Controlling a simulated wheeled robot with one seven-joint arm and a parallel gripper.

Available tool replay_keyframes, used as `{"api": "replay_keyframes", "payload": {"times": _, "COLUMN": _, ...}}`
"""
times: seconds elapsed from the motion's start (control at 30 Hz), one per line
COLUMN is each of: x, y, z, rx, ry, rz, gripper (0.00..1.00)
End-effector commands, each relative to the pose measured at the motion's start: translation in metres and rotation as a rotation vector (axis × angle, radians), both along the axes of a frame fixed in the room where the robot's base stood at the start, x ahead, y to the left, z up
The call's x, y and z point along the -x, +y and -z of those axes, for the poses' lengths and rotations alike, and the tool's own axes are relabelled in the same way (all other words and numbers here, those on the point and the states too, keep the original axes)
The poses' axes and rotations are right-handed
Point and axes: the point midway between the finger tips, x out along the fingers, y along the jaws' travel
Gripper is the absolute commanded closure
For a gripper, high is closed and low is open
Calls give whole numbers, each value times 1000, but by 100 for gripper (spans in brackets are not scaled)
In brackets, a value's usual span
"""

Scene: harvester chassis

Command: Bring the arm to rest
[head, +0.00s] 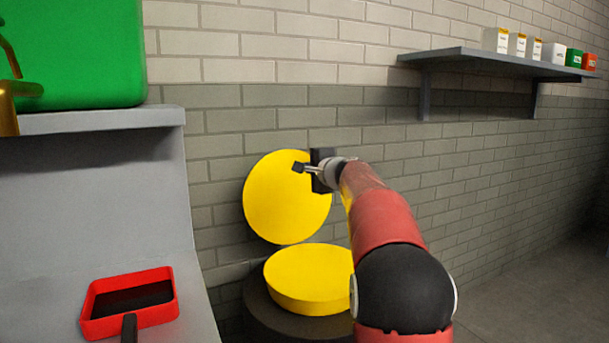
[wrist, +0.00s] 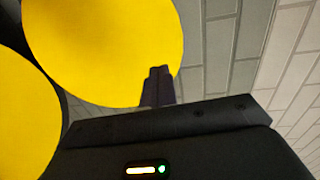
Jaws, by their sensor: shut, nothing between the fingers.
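My red and black arm (head: 390,220) reaches out from the lower right toward the brick wall in the head view. My gripper (head: 299,167) is at its far end, in front of an upright yellow disc (head: 275,200). In the wrist view my gripper (wrist: 158,75) has its fingers together, with nothing between them. The yellow disc (wrist: 110,40) shows behind the fingertips there. I cannot tell the exact gap between the fingertips and the disc.
A second yellow disc (head: 305,275) lies on a dark round base (head: 262,315) below. A grey counter (head: 70,200) at left holds a red dustpan-like tray (head: 163,310) and a green box (head: 75,50). A wall shelf (head: 490,63) with small boxes is at upper right. Floor at right is clear.

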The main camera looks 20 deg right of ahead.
Motion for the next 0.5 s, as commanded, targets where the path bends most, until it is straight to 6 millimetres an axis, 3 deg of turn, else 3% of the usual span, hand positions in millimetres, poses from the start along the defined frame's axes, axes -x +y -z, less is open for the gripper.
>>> {"api": "replay_keyframes", "payload": {"times": 0.2, "x": 44, "y": -1, "z": -5, "rx": 1, "ry": 0, "rz": 0, "gripper": 100}}
{"api": "replay_keyframes", "payload": {"times": 0.5, "x": 69, "y": -2, "z": -10, "rx": 1, "ry": 2, "rz": -1, "gripper": 100}}
